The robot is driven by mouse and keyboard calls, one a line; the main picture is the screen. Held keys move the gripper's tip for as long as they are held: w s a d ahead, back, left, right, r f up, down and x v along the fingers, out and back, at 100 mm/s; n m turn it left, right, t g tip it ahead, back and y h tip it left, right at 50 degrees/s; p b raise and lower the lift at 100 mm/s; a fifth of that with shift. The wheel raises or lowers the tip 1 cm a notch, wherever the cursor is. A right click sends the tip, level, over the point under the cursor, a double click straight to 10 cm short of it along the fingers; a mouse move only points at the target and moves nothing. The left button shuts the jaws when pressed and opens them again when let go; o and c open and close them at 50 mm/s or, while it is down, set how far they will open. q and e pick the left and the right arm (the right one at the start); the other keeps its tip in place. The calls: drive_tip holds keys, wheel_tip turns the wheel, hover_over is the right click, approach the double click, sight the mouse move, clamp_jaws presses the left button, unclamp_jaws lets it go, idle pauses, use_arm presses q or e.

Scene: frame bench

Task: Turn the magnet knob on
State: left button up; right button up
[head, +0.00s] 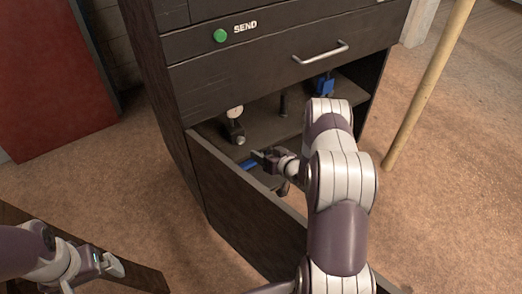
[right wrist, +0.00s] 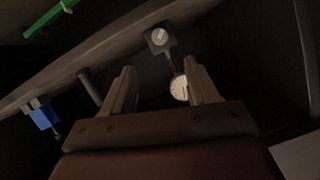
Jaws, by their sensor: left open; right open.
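A dark block with a pale round knob face (right wrist: 160,37) shows in the right wrist view, joined by a thin rod to a white dial gauge (right wrist: 180,88). The gauge is partly hidden by a finger. In the head view the gauge (head: 235,112) and the block (head: 237,134) are inside the open cabinet bay. My right gripper (head: 263,158) is open and empty in the bay, just in front of the block. In its wrist view its fingers (right wrist: 160,72) are apart, pointing toward the block without visible contact. My left gripper (head: 112,266) is open and empty, low at left.
The cabinet's dark front panel (head: 235,200) hangs below the bay. A drawer handle (head: 320,52) and green SEND button (head: 220,36) are above. A blue clamp (head: 325,84) and dark post (head: 283,105) stand in the bay. A wooden pole (head: 430,85) is at right.

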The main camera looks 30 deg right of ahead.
sight(242, 142)
drive_tip(key=w+f+n+b, duration=0.1)
drive_tip(key=w+b, duration=0.2)
drive_tip(key=w+a+f+n+h+b, duration=0.1)
drive_tip(key=w+f+b, duration=0.1)
drive_tip(key=w+b, duration=0.1)
drive_tip(key=w+a+f+n+h+b, duration=0.1)
drive_tip(key=w+b, duration=0.1)
drive_tip(key=w, duration=0.2)
drive_tip(key=shift+w+a+f+b, duration=0.15)
drive_tip(key=shift+w+f+b, duration=0.2)
drive_tip(key=shift+w+b, duration=0.05)
drive_tip(key=shift+w, duration=0.4)
